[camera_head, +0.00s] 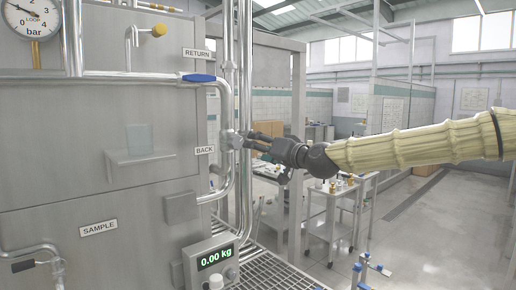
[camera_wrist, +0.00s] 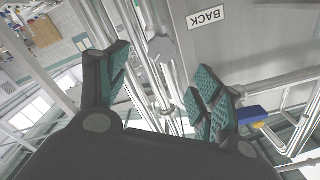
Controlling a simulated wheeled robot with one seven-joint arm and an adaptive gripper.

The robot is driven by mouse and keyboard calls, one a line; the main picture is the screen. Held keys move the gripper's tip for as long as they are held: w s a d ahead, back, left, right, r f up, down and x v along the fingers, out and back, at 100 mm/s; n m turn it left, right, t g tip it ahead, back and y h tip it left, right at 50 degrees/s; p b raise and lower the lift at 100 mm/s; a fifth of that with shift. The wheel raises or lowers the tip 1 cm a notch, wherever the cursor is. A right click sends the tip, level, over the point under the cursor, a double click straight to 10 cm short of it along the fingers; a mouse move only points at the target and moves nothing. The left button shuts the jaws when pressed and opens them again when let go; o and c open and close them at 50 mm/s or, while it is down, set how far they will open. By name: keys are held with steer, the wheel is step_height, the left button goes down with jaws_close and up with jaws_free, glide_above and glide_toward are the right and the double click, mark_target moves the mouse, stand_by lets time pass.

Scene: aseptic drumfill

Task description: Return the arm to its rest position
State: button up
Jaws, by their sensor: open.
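My gripper (camera_head: 247,141) is at the end of my arm, which reaches in from the right in a cream ribbed sleeve. It is in front of the vertical steel pipes beside the BACK label (camera_head: 204,150). In the wrist view my gripper (camera_wrist: 160,85) has its fingers wide apart, with teal pads and nothing held between them. Behind the gap are the steel pipes (camera_wrist: 133,30) and a hexagonal metal fitting (camera_wrist: 162,47). The fitting also shows in the head view (camera_head: 233,139), close to the fingertips; I cannot tell whether they touch.
A steel cabinet (camera_head: 60,170) with a pressure gauge (camera_head: 30,18) and a blue valve handle (camera_head: 199,78) fills the left. A scale display (camera_head: 215,258) reads 0.00 kg. A trolley (camera_head: 335,205) with small parts stands below my arm. The floor (camera_head: 430,230) at the right is clear.

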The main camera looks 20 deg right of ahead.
stand_by(0.4)
steer(key=a+f+g+h, duration=0.1)
steer(key=a+f+g, duration=0.15)
steer(key=f, duration=0.85)
steer(key=a+f+g, duration=0.1)
steer(key=a+f, duration=0.2)
steer(key=f, duration=0.7)
steer(key=s+a+f+g, duration=0.1)
steer(key=s+f+g, duration=0.15)
steer(key=f, duration=0.65)
steer(key=s+a+f+g+h, duration=0.15)
steer(key=s+f, duration=0.25)
steer(key=f, duration=0.5)
steer(key=s+a+f+g, duration=0.1)
steer(key=s+a+f, duration=0.15)
steer(key=f, duration=0.65)
steer(key=s+f+n+g+h, duration=0.15)
steer(key=s+f+g, duration=0.25)
steer(key=s+f, duration=1.65)
steer(key=s+d+f+g+h, duration=0.1)
steer(key=s+f, duration=0.3)
steer(key=s, duration=0.7)
steer(key=s+d+f+n+g+h, duration=0.1)
steer(key=s+f, duration=0.4)
steer(key=s, duration=0.7)
steer(key=shift+d+g, duration=0.5)
steer(key=shift+g, duration=0.75)
steer(key=shift+w, duration=0.1)
